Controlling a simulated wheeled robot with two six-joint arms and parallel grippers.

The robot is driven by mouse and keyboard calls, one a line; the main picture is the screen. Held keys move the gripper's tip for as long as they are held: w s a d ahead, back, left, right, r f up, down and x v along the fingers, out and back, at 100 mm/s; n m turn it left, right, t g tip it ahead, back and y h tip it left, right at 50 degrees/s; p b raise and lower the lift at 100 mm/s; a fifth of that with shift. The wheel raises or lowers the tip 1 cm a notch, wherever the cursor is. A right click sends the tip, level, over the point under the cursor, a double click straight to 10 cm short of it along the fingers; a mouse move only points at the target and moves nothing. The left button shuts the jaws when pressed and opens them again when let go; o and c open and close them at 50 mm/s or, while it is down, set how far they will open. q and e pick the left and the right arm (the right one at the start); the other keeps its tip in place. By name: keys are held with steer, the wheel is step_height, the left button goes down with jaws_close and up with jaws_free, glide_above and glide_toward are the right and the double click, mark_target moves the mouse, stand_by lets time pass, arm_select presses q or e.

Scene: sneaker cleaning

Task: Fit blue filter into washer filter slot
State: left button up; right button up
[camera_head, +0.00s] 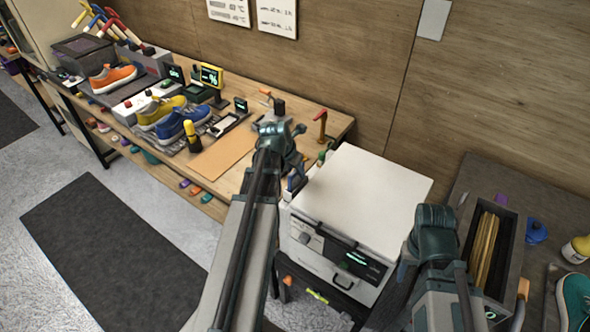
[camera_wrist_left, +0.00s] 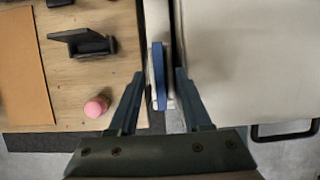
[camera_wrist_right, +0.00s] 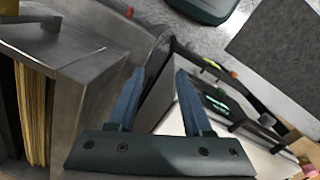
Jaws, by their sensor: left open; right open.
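The white washer (camera_head: 362,195) stands right of the wooden table, its dark front panel facing me. The blue filter (camera_wrist_left: 158,72) is a thin upright strip along the washer's left side, by the table gap. It sits between the fingers of my left gripper (camera_wrist_left: 158,75), which is open with room on both sides. In the head view the filter is a small blue patch (camera_head: 293,181) beside the washer, below my left gripper (camera_head: 278,140). I cannot tell how deep it sits in the slot. My right gripper (camera_wrist_right: 160,72) is open and empty, near the washer's front right side.
A dark box with upright yellow-brown boards (camera_head: 484,245) stands right of the washer. A pink round object (camera_wrist_left: 96,106) and a dark stand (camera_wrist_left: 82,42) are on the table left of my left gripper. Shoes (camera_head: 160,112) and tools crowd the table further left.

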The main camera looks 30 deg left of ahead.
arm_select(q)
steer(key=p+v, duration=1.2)
steer(key=v, duration=0.1)
steer(key=shift+r, duration=0.15)
stand_by(0.3)
steer(key=s+d+f+n+g+b, duration=0.1)
steer(key=s+d+f+n+b, duration=0.2)
steer(key=d+n, duration=0.7)
steer(key=s+d+f+n+g+y+b, duration=0.1)
steer(key=s+d+f+n+b, duration=0.3)
steer(key=d+n, duration=0.6)
steer(key=s+d+f+n+g+b, duration=0.2)
steer(key=d+f+n, duration=0.3)
steer(key=d+n, duration=0.6)
steer(key=shift+s+n+g+y+b, duration=0.3)
steer(key=shift+s+n+g+b, duration=0.1)
steer(key=shift+s+n+b, duration=0.6)
steer(key=shift+w+f, duration=0.15)
steer(key=shift+w, duration=0.05)
